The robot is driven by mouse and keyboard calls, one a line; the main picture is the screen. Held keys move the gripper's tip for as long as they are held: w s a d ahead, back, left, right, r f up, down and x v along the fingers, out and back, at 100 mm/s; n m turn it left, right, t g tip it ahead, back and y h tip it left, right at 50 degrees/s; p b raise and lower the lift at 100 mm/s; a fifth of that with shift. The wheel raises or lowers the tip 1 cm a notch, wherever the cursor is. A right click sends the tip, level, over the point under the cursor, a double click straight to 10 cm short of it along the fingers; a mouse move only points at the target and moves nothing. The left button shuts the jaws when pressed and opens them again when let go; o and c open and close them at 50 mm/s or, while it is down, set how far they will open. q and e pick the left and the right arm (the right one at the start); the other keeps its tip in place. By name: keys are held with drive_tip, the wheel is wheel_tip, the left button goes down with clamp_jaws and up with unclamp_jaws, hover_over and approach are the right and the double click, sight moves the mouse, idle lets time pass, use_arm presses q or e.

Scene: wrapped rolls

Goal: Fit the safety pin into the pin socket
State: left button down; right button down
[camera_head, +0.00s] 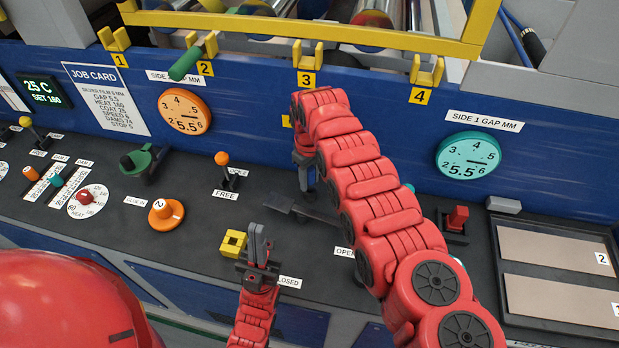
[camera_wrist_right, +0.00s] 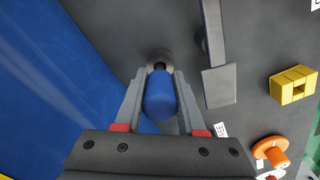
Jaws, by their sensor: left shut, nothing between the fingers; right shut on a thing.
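My right gripper (camera_wrist_right: 160,98) is shut on a blue cylindrical handle (camera_wrist_right: 160,98). A short dark stem at its far end meets or overlaps a grey round fitting (camera_wrist_right: 160,58) on the panel; I cannot tell whether it is inserted. In the head view my right arm hides this handle, and my right gripper (camera_head: 304,182) points down at the panel. No part is labelled as safety pin or pin socket. My left gripper (camera_head: 258,240) is shut and empty, pointing up beside a yellow block with a hole (camera_head: 233,243); the block also shows in the wrist view (camera_wrist_right: 293,85).
A flat grey lever or plate (camera_head: 312,211) lies beside my right gripper. A green handle (camera_head: 184,65) sits at yellow hook 2. An orange knob (camera_head: 166,213), an orange-topped lever (camera_head: 222,159) and a red switch (camera_head: 457,218) stand on the panel. A blue wall rises behind.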

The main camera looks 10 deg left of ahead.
sight(310, 168)
drive_tip(key=shift+f+b, duration=0.75)
drive_tip(key=shift+b, duration=0.05)
idle(0.5)
drive_tip(key=shift+c, duration=2.1)
unclamp_jaws()
drive_tip(key=shift+r, duration=0.1)
drive_tip(key=shift+r+p, duration=0.6)
wheel_tip(310, 168, up, 7)
drive_tip(key=p, duration=0.4)
drive_tip(key=shift+f, duration=0.15)
wheel_tip(310, 168, up, 9)
drive_tip(key=shift+r, duration=0.2)
drive_tip(key=shift+s+f, duration=0.1)
